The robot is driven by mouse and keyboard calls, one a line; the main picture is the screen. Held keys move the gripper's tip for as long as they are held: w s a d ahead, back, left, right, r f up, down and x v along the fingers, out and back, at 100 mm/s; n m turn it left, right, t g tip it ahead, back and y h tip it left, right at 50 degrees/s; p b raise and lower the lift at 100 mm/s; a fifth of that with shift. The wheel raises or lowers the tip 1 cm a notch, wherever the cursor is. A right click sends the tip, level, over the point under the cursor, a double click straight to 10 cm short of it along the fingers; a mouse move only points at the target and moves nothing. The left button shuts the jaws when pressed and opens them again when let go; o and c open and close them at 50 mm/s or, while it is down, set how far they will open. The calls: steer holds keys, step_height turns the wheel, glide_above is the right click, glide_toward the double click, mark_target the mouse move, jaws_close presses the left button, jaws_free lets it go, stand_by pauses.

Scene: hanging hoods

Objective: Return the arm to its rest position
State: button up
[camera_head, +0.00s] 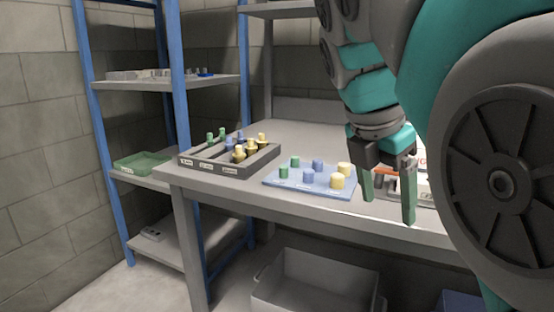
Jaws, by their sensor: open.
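My gripper (388,192) hangs from my teal and grey arm on the right side of the view. Its two green fingers point down, apart from each other, with nothing seen between them. It is at the front edge of the grey table (320,138), right of a blue board. My arm is bent, with its large grey joint filling the right edge and hiding the right part of the table.
The blue board (268,181) bears green, blue and yellow pegs. A dark tray (187,160) with compartments holds several more. A partly hidden item lies behind my gripper. A blue-posted shelf (110,86) holds a green tray (140,163). A grey bin (318,290) is below.

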steer(key=s+f+m+g+y, duration=0.1)
steer(key=s+f+m, duration=0.5)
steer(key=f+m, duration=0.2)
steer(key=s+f+m+g+y, duration=0.1)
steer(key=s+f+m, duration=0.5)
steer(key=f, duration=0.6)
steer(key=s+f+m+g+y, duration=0.1)
steer(key=s+f+m+g, duration=0.1)
steer(key=s+f+m, duration=0.5)
step_height(320, 180, down, 4)
steer(key=m, duration=0.3)
steer(key=shift+a+y, duration=0.3)
steer(key=shift+a, duration=0.1)
